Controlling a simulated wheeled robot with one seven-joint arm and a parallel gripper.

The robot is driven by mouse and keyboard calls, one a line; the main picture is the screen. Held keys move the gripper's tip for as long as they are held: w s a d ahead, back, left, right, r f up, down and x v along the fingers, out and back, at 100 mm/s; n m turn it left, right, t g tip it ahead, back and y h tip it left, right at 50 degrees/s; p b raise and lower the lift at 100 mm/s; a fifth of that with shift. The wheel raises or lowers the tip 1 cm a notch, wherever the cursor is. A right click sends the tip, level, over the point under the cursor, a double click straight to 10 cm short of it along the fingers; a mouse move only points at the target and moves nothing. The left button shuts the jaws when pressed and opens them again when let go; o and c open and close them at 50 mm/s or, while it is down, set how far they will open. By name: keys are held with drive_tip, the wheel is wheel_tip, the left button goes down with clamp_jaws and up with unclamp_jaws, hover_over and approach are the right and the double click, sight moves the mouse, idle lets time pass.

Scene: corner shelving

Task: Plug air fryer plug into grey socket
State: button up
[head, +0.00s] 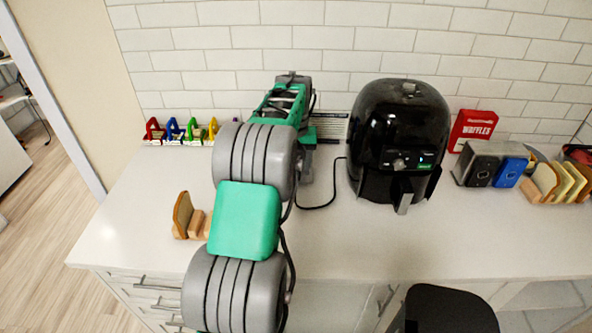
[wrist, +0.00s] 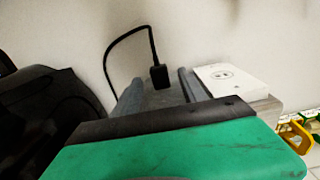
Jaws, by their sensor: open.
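The black air fryer (head: 398,135) stands on the counter right of my arm; its dark side shows at the left of the wrist view (wrist: 45,100). Its black cord (head: 322,206) runs left toward my gripper (head: 307,168). In the wrist view the black plug (wrist: 160,77) hangs on its looped cord and appears between the grey fingers of my gripper (wrist: 161,90). The fingers are apart; I cannot tell whether either touches the plug. A white block with socket holes (wrist: 225,79) lies just right of the fingers. No clearly grey socket shows; my arm covers part of the counter.
Red, blue, green and yellow looped items (head: 182,131) stand along the wall at left. A bread slice in a wooden holder (head: 186,217) is near the front left. A waffle box (head: 472,128) and a toaster (head: 484,165) stand at right. The front counter is mostly clear.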

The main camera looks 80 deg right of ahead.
wheel_tip(320, 180, up, 6)
drive_tip(key=shift+r+b, duration=0.25)
drive_tip(key=shift+b, duration=0.1)
drive_tip(key=shift+w, duration=0.1)
